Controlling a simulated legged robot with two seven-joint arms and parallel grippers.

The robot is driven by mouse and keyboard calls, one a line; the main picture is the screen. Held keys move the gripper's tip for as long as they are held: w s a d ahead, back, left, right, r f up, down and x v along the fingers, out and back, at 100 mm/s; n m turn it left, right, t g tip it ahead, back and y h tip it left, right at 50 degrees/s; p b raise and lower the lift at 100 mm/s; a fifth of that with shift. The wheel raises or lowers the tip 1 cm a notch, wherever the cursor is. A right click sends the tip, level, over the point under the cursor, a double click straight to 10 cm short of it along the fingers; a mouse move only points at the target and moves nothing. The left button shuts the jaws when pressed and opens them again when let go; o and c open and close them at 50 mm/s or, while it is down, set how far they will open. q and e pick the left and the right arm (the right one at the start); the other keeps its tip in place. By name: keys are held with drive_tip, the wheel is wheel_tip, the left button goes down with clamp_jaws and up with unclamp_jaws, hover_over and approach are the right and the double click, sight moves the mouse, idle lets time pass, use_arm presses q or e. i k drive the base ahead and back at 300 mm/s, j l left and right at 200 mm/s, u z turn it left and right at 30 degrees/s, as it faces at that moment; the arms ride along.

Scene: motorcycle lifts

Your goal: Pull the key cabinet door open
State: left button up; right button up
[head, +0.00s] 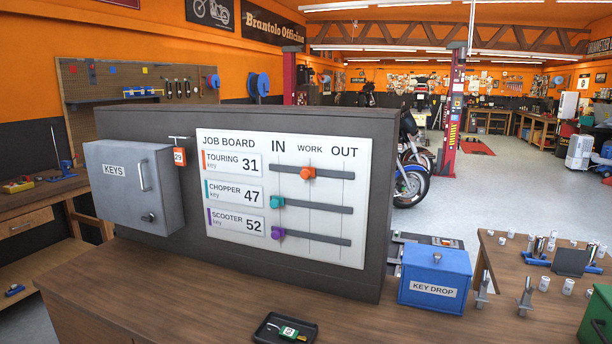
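The key cabinet (172,205) is a grey metal box mounted on the left part of a dark upright panel. Its door (115,205) faces me, carries a KEYS label and looks closed. A vertical bar handle (143,177) sits near the door's right edge. A round lock or knob (149,217) sits below the handle. The inside of the cabinet is hidden. Neither of my grippers shows in the head view, and nothing is seen touching the door or its handle.
An orange tag marked 29 (179,156) hangs just right of the cabinet. The job board (230,252) has coloured sliders. A black tray (262,328) with a green-tagged key lies on the wooden counter (150,300). A blue KEY DROP box (435,272) stands at right.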

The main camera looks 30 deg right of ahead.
sight(125, 182)
drive_tip(key=i+j+z, duration=0.2)
drive_tip(key=i+j, duration=0.2)
drive_tip(key=j, duration=0.2)
drive_tip(key=i+j+z, duration=0.1)
drive_tip(key=j, duration=0.25)
drive_tip(key=i, duration=0.05)
